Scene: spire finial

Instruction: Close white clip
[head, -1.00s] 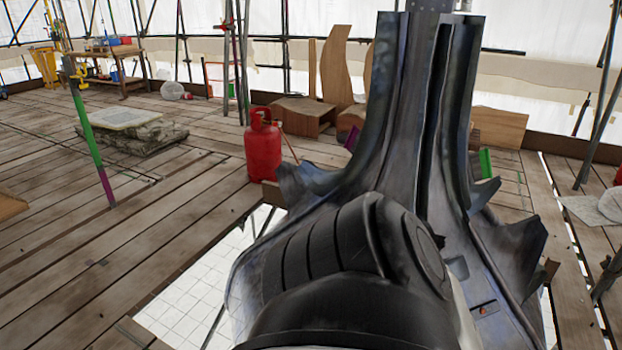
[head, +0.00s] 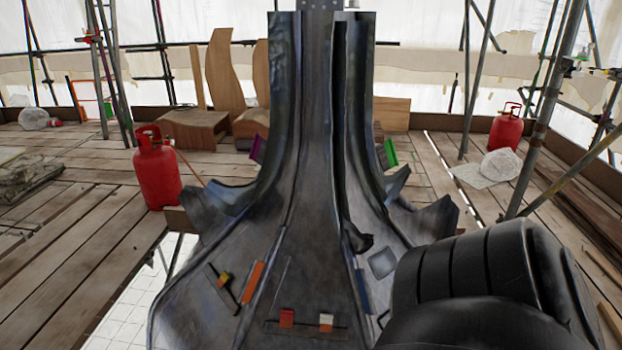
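The white clip (head: 326,319) is a small white block with orange below it, low on the front face of the grey metal spire base (head: 312,240). It sits on a dark horizontal strip, just right of a red clip (head: 287,317). Whether the white clip is open or closed is too small to tell. A yellow clip (head: 223,280) sits on a slanted dark strip further left. Neither gripper shows; a black segmented part of my arm fills the lower right and hides the spire's lower right side.
An orange bar (head: 253,282) and a blue bar (head: 363,290) lie along the spire's ribs. A red gas cylinder (head: 157,168) stands on the plank floor at left, another (head: 506,128) at back right. Scaffold poles (head: 548,105) rise at right. An opening in the floor shows at lower left.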

